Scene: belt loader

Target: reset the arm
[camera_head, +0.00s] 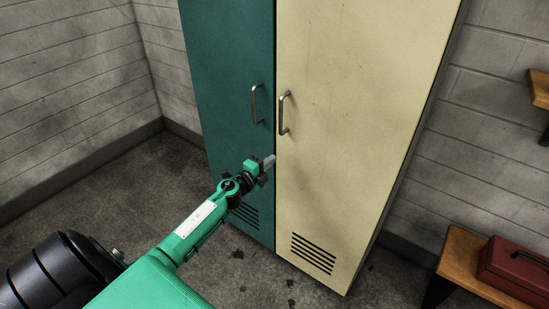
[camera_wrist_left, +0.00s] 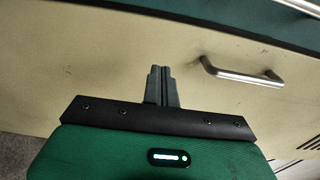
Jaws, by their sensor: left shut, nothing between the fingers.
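My left arm (camera_head: 203,221) is green and reaches in from the lower left of the head view. My left gripper (camera_head: 269,160) is shut and empty in front of the locker, near the seam between its two doors and below the handles. In the left wrist view the two fingers (camera_wrist_left: 160,84) are together, with the cream door (camera_wrist_left: 110,60) behind them and a metal handle (camera_wrist_left: 243,72) to their right. The fingers look apart from the handle. My right gripper is not in view.
The locker has a green door (camera_head: 228,70) and a cream door (camera_head: 360,100), both closed. At the right are a wooden bench (camera_head: 460,250) with a red toolbox (camera_head: 515,270) and a wall shelf (camera_head: 540,87). Floor (camera_head: 110,185) is clear left of the locker.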

